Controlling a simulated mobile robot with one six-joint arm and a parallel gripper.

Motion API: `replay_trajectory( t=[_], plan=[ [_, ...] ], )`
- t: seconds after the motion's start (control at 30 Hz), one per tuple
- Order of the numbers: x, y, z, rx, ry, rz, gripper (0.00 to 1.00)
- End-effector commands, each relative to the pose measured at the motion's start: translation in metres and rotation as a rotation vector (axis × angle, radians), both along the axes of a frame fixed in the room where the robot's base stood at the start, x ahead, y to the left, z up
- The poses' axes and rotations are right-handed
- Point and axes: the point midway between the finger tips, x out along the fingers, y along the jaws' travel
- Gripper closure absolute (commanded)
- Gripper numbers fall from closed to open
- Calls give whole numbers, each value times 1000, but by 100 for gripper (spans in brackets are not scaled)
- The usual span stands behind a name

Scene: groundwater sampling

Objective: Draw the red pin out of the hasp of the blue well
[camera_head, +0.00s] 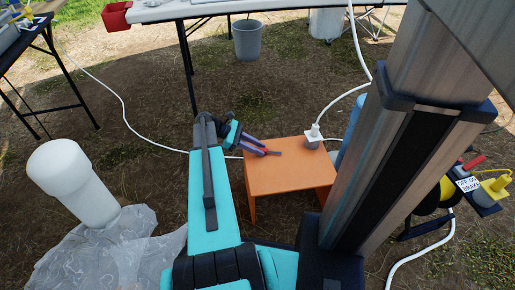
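My gripper (268,150) is at the end of the teal arm, in front of the left back part of an orange stool. Its blue-purple and reddish fingers are small in the picture, and I cannot tell whether they are apart or hold anything. A blue upright body (350,132), perhaps the blue well, shows beside my column, which hides most of it. My gripper is to the left of it, across the stool. I cannot make out a hasp or a red pin on it.
The orange stool (290,170) bears a white-topped grey fitting (313,137) with a white hose. A white cylinder (72,182) stands by plastic sheeting (110,255) at left. A grey bucket (247,40) is near the white table (180,10).

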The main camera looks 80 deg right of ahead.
Motion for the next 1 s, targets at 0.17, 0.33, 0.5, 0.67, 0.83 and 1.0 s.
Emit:
replay_trajectory(
  t=[0.17,0.33,0.5,0.67,0.83,1.0],
  plan=[
    [-2,5,-13,16,-17,-12,60],
    [-2,6,-12,17,-16,-13,60],
    [6,6,-7,15,-15,-11,60],
    [22,6,4,14,-14,-6,60],
    [44,4,22,7,-11,-2,60],
    [67,5,38,3,-7,-1,60]
  ],
)
